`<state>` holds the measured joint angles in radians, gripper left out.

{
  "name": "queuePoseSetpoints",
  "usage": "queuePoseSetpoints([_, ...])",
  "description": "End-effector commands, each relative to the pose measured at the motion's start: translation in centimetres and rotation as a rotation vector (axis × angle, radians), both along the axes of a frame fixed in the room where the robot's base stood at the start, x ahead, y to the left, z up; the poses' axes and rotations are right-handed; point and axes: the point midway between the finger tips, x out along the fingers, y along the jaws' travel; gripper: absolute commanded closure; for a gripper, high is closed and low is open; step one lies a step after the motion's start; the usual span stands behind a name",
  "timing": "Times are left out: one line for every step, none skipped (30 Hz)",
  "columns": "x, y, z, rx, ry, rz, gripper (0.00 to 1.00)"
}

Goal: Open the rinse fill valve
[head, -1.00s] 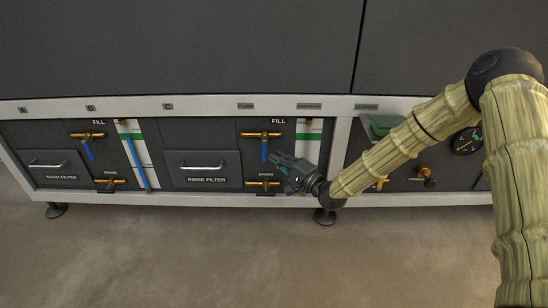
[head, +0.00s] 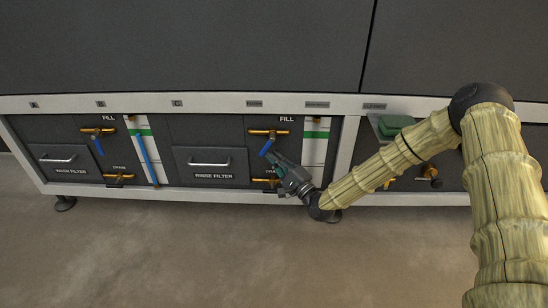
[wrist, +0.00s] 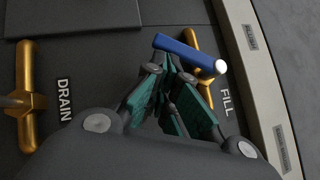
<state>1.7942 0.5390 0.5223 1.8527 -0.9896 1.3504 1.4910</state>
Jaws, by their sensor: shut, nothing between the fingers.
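The rinse fill valve is a brass pipe (head: 270,131) under a FILL label, with a blue lever handle (head: 266,148) that slants down and to the left. In the wrist view the blue handle (wrist: 186,51) crosses in front of the brass pipe (wrist: 194,40), its white end near the FILL label. My gripper (head: 275,162) is at the lower right of the handle, shut and empty. In the wrist view its fingertips (wrist: 178,75) are close beside the handle; I cannot tell whether they touch it.
A brass drain valve (head: 264,181) sits just below, partly hidden by my gripper; it also shows in the wrist view (wrist: 28,100). The rinse filter drawer (head: 210,165) is to the left, a white strip with a green band (head: 316,135) to the right. Open floor (head: 200,250) lies in front.

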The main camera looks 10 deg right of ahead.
Motion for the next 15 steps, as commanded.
queuePoseSetpoints([0.0, 0.3, 0.0, 0.000, 0.001, 0.001, 1.00])
queuePoseSetpoints([0.0, 0.5, 0.0, 0.000, 0.001, 0.001, 1.00])
queuePoseSetpoints([0.1, 0.7, -0.1, 0.000, 0.001, 0.001, 1.00])
queuePoseSetpoints([0.0, 0.8, -0.2, 0.012, 0.001, 0.001, 1.00])
queuePoseSetpoints([0.0, 1.0, -0.4, 0.034, -0.002, 0.000, 1.00])
queuePoseSetpoints([0.1, 1.2, -0.3, 0.062, -0.007, 0.001, 1.00])
queuePoseSetpoints([0.1, 1.3, -0.3, 0.082, -0.011, 0.001, 1.00])
queuePoseSetpoints([0.2, 1.5, -0.3, 0.100, -0.014, 0.001, 1.00])
queuePoseSetpoints([0.2, 1.7, -0.3, 0.127, -0.019, 0.001, 1.00])
queuePoseSetpoints([0.2, 1.8, -0.2, 0.141, -0.021, 0.002, 1.00])
queuePoseSetpoints([0.2, 2.0, 0.0, 0.137, -0.022, 0.002, 1.00])
queuePoseSetpoints([0.3, 2.2, 0.0, 0.135, -0.022, 0.002, 1.00])
queuePoseSetpoints([0.3, 2.3, 0.0, 0.134, -0.021, 0.002, 1.00])
queuePoseSetpoints([0.3, 2.5, 0.1, 0.134, -0.021, 0.002, 1.00])
queuePoseSetpoints([0.4, 2.6, 0.1, 0.134, -0.021, 0.002, 1.00])
